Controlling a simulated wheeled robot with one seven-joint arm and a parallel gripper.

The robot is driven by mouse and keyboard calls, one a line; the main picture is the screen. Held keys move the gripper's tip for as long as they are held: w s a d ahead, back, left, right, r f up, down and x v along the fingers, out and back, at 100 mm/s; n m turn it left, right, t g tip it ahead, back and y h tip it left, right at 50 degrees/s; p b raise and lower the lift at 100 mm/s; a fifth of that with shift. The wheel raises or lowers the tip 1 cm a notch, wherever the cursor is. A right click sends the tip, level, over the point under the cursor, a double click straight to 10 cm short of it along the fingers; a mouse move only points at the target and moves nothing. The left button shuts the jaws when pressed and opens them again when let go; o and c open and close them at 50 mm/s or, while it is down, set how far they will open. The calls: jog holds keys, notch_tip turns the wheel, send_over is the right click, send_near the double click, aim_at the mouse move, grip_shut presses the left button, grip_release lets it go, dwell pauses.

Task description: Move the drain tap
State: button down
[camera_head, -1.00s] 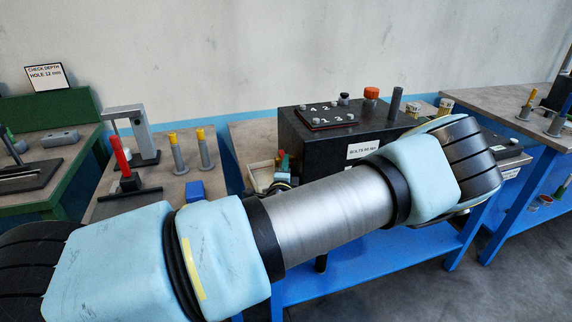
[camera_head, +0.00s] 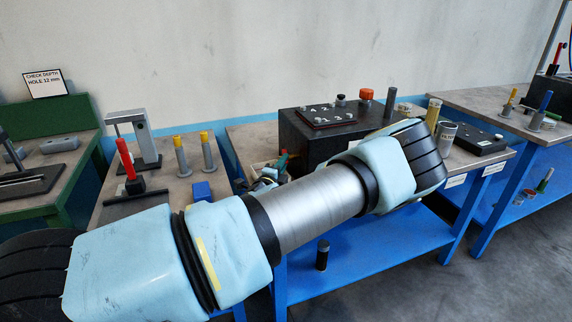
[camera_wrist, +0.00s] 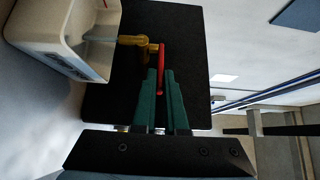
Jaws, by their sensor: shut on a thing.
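The drain tap shows in the wrist view as a brass body (camera_wrist: 134,40) with a red lever handle (camera_wrist: 161,66). It sits beside a cream, open-topped container (camera_wrist: 40,38) at the upper left. In the head view my gripper (camera_head: 282,162) shows only as a small green part beside the cream container, partly hidden behind my forearm. The tap body cannot be made out there.
A black box (camera_head: 300,140) with a numbered top stands right behind the gripper. To the left stand grey posts with yellow tops (camera_head: 181,155), a red-handled tool (camera_head: 127,160) and a blue block (camera_head: 201,190). A black cylinder (camera_head: 322,255) stands on the blue lower shelf.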

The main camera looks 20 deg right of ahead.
jog(key=shift+w+a+m+g+h, duration=0.25)
jog(key=shift+a+m+g+h, duration=0.1)
jog(key=shift+m+g+h, duration=0.4)
jog(key=c, duration=1)
grip_release()
jog(key=shift+o, duration=0.2)
jog(key=b+v, duration=0.3)
jog(key=v, duration=0.8)
jog(key=shift+b, duration=0.3)
